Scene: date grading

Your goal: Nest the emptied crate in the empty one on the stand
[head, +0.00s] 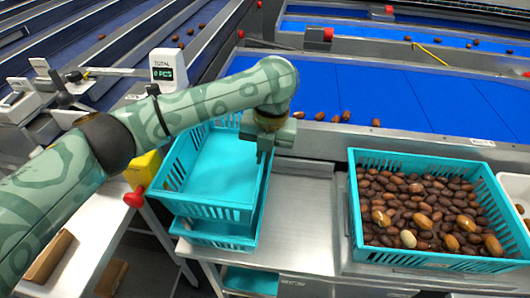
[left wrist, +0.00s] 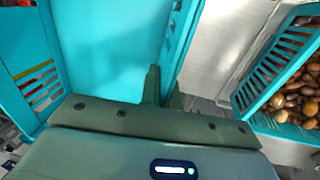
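The emptied teal crate (head: 203,208) is above a second teal crate (head: 212,236) on the stand left of the metal table. Its inside is bare. The lower crate shows only as a band of rim and wall beneath it; I cannot tell how far the upper one sits inside it. My left gripper (head: 265,154) is at the upper crate's right wall. In the left wrist view the fingers (left wrist: 165,92) are close together on either side of that wall (left wrist: 180,45), shut on it. My right gripper is not in view.
A teal crate full of dates (head: 352,215) stands on the metal table (head: 300,215) at right, with a white bin (head: 513,185) beyond it. A blue conveyor (head: 390,95) with a few dates runs behind. A red button on a yellow box (head: 141,172) is close left of the crates.

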